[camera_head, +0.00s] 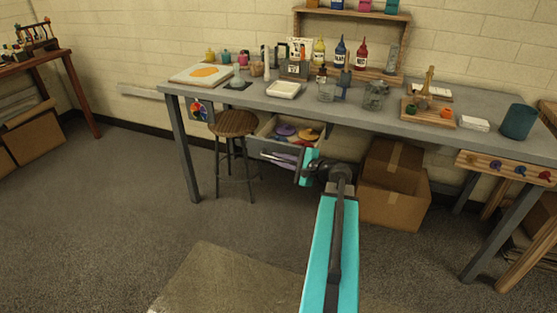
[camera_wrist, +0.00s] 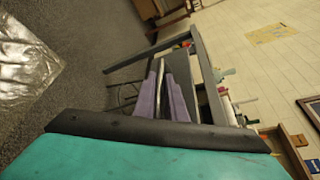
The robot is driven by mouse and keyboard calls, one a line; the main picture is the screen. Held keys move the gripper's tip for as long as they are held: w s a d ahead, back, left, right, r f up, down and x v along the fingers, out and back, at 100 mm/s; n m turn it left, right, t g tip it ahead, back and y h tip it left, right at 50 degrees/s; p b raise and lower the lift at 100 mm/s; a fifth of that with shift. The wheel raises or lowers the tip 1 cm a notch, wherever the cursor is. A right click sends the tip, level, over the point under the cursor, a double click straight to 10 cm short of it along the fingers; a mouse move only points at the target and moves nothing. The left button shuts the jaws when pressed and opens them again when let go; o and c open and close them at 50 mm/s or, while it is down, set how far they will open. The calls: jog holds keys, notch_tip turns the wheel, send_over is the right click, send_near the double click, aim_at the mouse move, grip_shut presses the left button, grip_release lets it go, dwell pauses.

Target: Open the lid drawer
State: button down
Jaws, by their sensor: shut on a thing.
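The lid drawer (camera_head: 262,146) hangs under the grey workbench, pulled out, with its open top showing. Round lids (camera_head: 286,130) in purple and orange lie inside it. My gripper (camera_head: 277,156) reaches from the right to the drawer's front, its purple fingers lying along it. In the wrist view the two fingers (camera_wrist: 165,72) are shut on a thin pale bar between them, which looks like the drawer handle (camera_wrist: 158,84). The fingers and the viewing angle hide much of the handle in the head view.
A wooden-topped stool (camera_head: 234,123) stands just left of the drawer. Cardboard boxes (camera_head: 392,200) stand under the workbench (camera_head: 310,107) on the right. Bottles, trays and cups stand on the bench top. The floor in front of the drawer is free, with a flat sheet (camera_head: 220,285) nearer me.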

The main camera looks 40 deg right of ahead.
jog(key=shift+s+d+f, duration=0.1)
jog(key=shift+s+d, duration=0.05)
jog(key=shift+d, duration=0.1)
jog(key=c, duration=1.8)
grip_release()
jog(key=shift+s, duration=0.15)
jog(key=shift+a, duration=0.1)
jog(key=p+v, duration=0.5)
jog(key=v, duration=0.8)
jog(key=shift+s+r, duration=0.2)
